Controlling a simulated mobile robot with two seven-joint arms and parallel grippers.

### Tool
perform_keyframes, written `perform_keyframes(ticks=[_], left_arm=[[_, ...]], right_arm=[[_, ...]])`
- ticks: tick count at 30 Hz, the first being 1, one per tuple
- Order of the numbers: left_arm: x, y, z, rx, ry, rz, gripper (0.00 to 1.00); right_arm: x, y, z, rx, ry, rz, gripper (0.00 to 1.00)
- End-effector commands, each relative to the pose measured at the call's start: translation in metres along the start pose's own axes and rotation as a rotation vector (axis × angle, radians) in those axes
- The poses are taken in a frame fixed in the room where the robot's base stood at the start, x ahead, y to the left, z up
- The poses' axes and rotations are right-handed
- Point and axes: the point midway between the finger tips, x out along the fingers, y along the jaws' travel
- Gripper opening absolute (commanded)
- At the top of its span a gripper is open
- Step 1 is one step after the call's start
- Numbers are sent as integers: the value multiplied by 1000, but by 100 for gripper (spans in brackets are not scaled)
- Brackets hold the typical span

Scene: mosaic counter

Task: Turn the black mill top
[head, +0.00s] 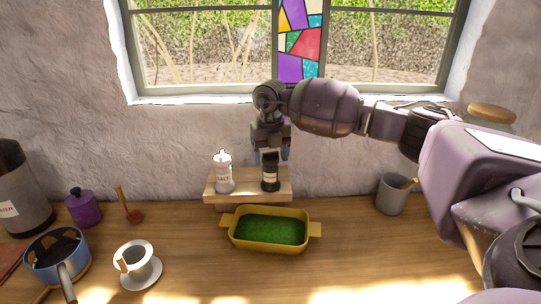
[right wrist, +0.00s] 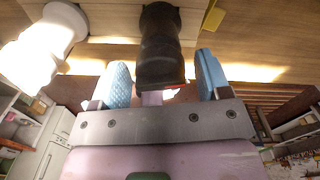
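The black mill (head: 270,182) stands upright on the right part of a small wooden riser (head: 247,197) in the head view. My right gripper (head: 271,151) points down at it from above. In the right wrist view the black mill (right wrist: 160,40) lies between the two blue finger pads of my right gripper (right wrist: 163,68). A gap shows on each side, so the gripper is open around the mill's upper end. The very top of the mill is partly hidden by my gripper. My left gripper is not in view.
A white salt mill (head: 224,177) stands close by on the riser's left. A yellow dish (head: 237,241) with green contents is in front. A grey mug (head: 392,196) stands to the right. A white cup (head: 138,262) and a blue pot (head: 55,258) are at the left.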

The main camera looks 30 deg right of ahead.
Motion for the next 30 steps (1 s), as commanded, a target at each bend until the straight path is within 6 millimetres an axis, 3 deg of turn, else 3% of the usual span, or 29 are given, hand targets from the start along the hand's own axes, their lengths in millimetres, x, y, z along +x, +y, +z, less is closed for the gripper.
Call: perform_keyframes(ticks=[13,30], left_arm=[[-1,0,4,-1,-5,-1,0],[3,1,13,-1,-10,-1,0]], right_arm=[[-10,0,0,0,-1,0,73],[-99,0,0,0,-2,0,73]])
